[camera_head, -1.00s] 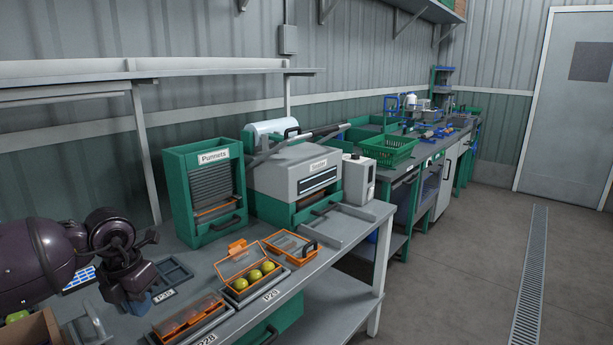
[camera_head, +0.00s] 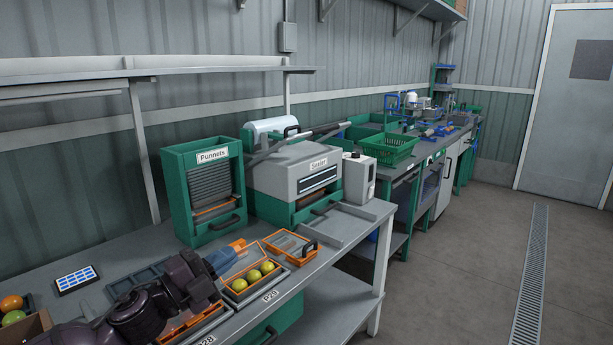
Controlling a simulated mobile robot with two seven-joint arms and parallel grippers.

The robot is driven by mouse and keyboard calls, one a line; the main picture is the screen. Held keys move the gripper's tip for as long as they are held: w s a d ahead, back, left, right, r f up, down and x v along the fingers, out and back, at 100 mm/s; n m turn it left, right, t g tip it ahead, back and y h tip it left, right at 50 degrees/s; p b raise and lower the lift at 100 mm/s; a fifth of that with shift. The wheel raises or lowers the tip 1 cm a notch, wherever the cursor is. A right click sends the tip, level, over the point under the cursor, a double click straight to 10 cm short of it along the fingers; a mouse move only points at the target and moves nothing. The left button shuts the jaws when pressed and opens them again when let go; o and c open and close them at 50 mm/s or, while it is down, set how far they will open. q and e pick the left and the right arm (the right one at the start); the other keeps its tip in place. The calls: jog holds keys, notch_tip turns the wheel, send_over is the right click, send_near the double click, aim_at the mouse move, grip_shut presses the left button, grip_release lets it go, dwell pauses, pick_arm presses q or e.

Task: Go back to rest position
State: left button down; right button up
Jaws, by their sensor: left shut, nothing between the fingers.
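My left arm comes in from the lower left and lies over the near edge of the bench (camera_head: 352,222). My left gripper (camera_head: 224,260), with blue fingers, is shut and empty. It is in front of the orange lid area of the punnet (camera_head: 262,290) that holds several yellow-green tomatoes; I cannot tell whether it touches the lid. The nearer punnet (camera_head: 212,316) at label P28 is mostly hidden by my arm. My right gripper is not in view.
A green Punnets dispenser (camera_head: 203,160) and a grey Sealer (camera_head: 290,178) stand behind on the bench. An orange-edged tray (camera_head: 290,245) lies to the right. A blue-celled panel (camera_head: 76,279) and tomatoes (camera_head: 12,303) are at left. The floor (camera_head: 450,290) to the right is clear.

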pick_arm(q)
jog(key=s+a+f+n+t+y, duration=0.1)
jog(key=s+a+f+n+y, duration=0.25)
jog(key=f+n, duration=0.3)
jog(key=s+a+f+n+y, duration=0.2)
jog(key=f+n+y, duration=0.25)
jog(key=f, duration=0.25)
jog(key=s+a+f+n+t+y, duration=0.1)
jog(key=s+a+f+n+y, duration=0.2)
jog(key=f+n, duration=0.3)
jog(key=s+a+f+n+g+y, duration=0.2)
jog(key=s+f+n, duration=0.1)
jog(key=s+f, duration=0.5)
jog(key=s+a+f+n+g+y, duration=0.2)
jog(key=s+f, duration=0.5)
jog(key=s, duration=0.6)
jog(key=shift+f+n+g, duration=0.35)
jog(key=shift+n+g, duration=0.15)
jog(key=shift+n, duration=0.6)
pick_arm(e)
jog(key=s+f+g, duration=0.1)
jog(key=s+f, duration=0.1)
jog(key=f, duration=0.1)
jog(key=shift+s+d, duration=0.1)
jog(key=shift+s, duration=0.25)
pick_arm(q)
jog(key=shift+w+r, duration=0.1)
jog(key=shift+w, duration=0.05)
